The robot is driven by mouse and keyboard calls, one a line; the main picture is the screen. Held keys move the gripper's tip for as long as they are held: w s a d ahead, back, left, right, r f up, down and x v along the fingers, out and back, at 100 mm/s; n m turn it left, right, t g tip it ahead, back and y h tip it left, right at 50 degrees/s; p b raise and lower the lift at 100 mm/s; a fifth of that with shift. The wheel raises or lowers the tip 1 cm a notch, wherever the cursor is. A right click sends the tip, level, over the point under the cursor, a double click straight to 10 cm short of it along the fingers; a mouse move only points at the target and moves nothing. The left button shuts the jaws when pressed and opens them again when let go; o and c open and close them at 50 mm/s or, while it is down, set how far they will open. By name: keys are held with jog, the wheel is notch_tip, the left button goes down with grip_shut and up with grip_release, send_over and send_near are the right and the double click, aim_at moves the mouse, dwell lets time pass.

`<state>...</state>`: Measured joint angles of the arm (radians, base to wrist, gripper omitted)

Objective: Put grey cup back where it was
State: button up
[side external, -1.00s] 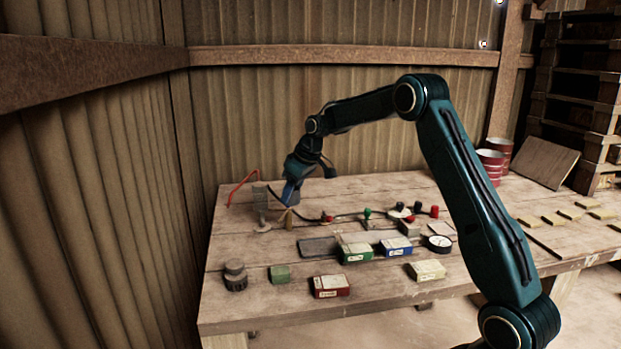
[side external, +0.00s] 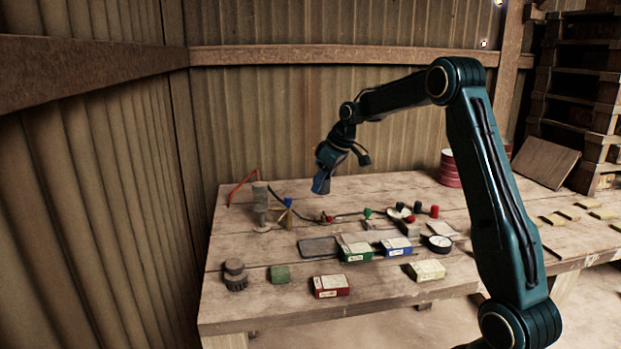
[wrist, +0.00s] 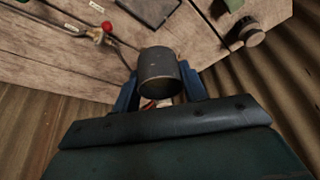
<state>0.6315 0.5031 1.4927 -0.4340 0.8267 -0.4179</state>
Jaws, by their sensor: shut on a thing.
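The grey cup (wrist: 160,72) is held between the two blue fingers of my gripper (side external: 321,186) in the wrist view. Its side and open end face the wrist camera. My gripper is shut on the cup and holds it above the back left part of the table (side external: 228,310). In the side external view the cup is hard to tell apart from the fingers.
Small boxes, such as a red one (side external: 331,287), lie nearer the front. A dark stepped piece (side external: 235,275) stands front left. A corrugated wall is behind.

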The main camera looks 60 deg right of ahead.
notch_tip(320, 180, down, 18)
jog(key=shift+r, duration=0.1)
dwell(0.8)
jog(key=o, duration=1.1)
jog(key=v, duration=1.2)
